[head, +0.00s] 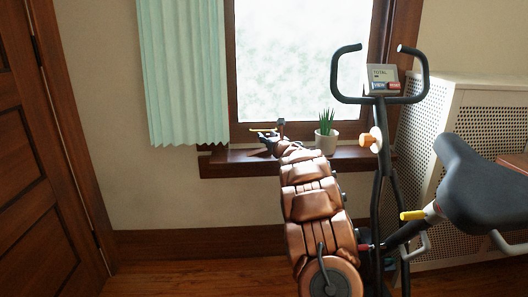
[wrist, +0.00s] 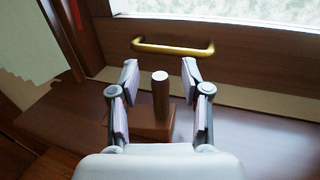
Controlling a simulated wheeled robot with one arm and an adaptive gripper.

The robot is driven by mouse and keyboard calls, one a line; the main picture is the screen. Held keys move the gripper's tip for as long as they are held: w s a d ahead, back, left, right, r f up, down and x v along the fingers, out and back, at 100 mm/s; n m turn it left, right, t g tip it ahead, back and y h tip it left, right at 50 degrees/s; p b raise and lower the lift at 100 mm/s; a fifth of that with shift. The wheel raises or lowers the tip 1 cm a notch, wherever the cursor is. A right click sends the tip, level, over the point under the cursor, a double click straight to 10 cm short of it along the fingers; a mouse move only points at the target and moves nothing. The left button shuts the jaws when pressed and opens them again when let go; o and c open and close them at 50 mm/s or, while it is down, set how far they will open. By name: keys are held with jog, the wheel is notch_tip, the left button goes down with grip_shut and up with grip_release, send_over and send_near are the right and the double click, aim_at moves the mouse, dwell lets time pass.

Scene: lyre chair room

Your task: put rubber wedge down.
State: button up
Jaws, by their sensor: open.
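The rubber wedge appears to be the brown block with an upright round peg (wrist: 160,95) in the wrist view. It rests on the dark wooden window sill (wrist: 245,130), peg upward. My gripper (wrist: 160,78) is open, with one finger on each side of the peg and a visible gap on both sides. In the head view my gripper (head: 268,139) is over the left part of the sill, small and dark. The wedge is hard to make out there. The lower part of the block is partly hidden behind my gripper's body in the wrist view.
A brass window handle (wrist: 172,48) is on the frame just beyond the fingers. A potted plant (head: 326,140) stands on the sill to the right. An exercise bike (head: 470,185) is to the right of my arm. A green curtain (head: 185,80) hangs at left.

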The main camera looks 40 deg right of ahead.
jog(key=shift+c, duration=0.2)
grip_shut()
jog(key=shift+r, duration=0.1)
dwell(0.5)
jog(key=shift+s+r+p, duration=0.1)
jog(key=shift+r+p, duration=0.85)
jog(key=shift+r, duration=0.95)
jog(key=shift+s+a+f, duration=0.2)
jog(key=shift+s+a, duration=0.35)
jog(key=shift+s, duration=0.1)
jog(key=s+a+r+p, duration=0.1)
jog(key=s+a, duration=0.8)
jog(key=s, duration=0.2)
jog(key=shift+r+p, duration=0.3)
jog(key=shift+p, duration=0.1)
